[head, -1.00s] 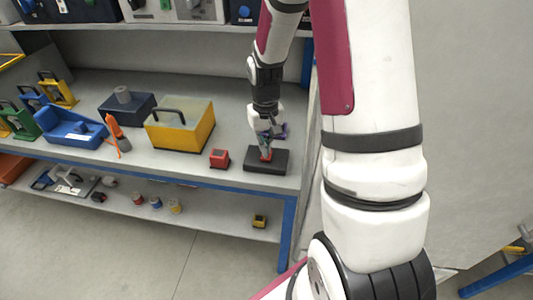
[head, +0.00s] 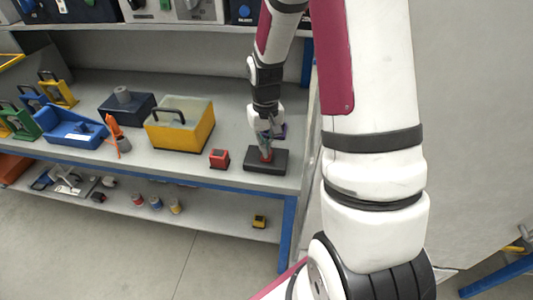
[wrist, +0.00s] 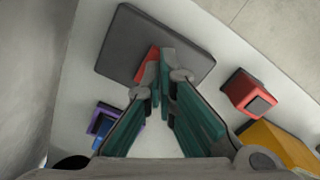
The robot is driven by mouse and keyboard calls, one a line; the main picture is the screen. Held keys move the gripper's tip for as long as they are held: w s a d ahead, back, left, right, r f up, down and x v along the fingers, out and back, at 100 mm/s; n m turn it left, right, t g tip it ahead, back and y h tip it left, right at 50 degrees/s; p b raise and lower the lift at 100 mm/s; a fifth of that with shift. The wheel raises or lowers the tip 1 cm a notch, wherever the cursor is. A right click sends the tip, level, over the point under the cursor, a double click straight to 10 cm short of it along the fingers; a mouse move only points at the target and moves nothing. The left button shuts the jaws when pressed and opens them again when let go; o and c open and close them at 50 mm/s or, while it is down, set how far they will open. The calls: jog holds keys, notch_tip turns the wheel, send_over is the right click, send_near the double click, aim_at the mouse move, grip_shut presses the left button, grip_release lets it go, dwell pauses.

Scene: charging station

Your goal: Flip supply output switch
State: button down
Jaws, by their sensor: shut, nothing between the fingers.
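A flat dark grey box (head: 281,160) lies near the front right of the bench shelf; it fills the upper left of the wrist view (wrist: 189,48). A red part (wrist: 148,62), apparently its switch, stands on it. My gripper (head: 266,151) points down over the box, and its teal fingers converge to a shut tip (wrist: 160,70) right beside the red part. Nothing shows between the fingertips. The fingers hide part of the red part, so I cannot tell which way it is tilted or whether it is touched.
A small red box (head: 219,158) stands left of the grey box. A yellow case with a handle (head: 190,135) stands farther left. A purple and blue object (wrist: 103,124) is behind my gripper. The blue shelf edge (head: 225,187) runs along the front.

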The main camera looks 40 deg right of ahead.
jog(key=shift+f+b, duration=0.55)
jog(key=shift+f, duration=0.55)
dwell(0.6)
jog(key=shift+r+p, duration=2.2)
jog(key=shift+r, duration=1.35)
